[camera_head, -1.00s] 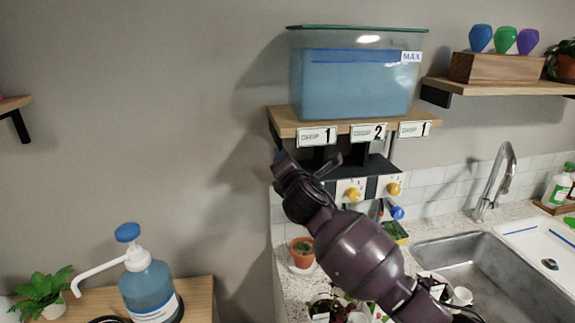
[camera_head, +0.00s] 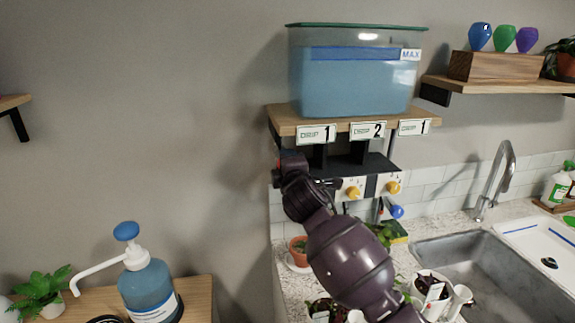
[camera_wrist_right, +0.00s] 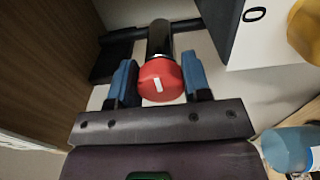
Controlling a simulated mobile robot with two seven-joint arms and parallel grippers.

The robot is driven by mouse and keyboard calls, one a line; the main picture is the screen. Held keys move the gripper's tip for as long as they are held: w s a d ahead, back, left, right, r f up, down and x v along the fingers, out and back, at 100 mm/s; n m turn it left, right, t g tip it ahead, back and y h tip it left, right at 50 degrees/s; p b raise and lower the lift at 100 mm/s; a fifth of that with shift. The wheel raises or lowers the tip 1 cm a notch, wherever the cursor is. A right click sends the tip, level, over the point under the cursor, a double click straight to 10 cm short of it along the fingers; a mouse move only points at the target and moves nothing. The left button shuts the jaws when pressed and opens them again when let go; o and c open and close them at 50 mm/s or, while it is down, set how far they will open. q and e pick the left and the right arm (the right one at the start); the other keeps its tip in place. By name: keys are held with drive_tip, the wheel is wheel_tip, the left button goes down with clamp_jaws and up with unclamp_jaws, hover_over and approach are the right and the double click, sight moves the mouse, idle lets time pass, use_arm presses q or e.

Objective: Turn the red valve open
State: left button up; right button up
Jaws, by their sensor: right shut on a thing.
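The red valve (camera_wrist_right: 163,84) shows in the right wrist view as a round red knob with a short white mark, on the end of a dark pipe. My right gripper (camera_wrist_right: 159,74) is shut on it, one blue finger pad on each side. In the head view my right gripper (camera_head: 291,160) is at the left end of the dark bracket under the tank shelf. The gripper hides most of the valve there. My left gripper is not in view.
A tank of blue liquid (camera_head: 355,85) stands on the wooden shelf (camera_head: 285,125). Yellow knobs (camera_head: 353,191) and a blue knob (camera_head: 397,212) sit right of my gripper. Below are a terracotta pot (camera_head: 298,250) and a sink (camera_head: 490,270).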

idle(0.5)
drive_tip(key=o, duration=0.9)
drive_tip(key=shift+s, duration=0.1)
drive_tip(key=s, duration=0.3)
drive_tip(key=s+d, duration=0.1)
drive_tip(key=s, duration=0.3)
drive_tip(key=s+d+b, duration=0.1)
drive_tip(key=s, duration=0.2)
drive_tip(key=shift+s, duration=0.25)
drive_tip(key=shift+d+f, duration=0.1)
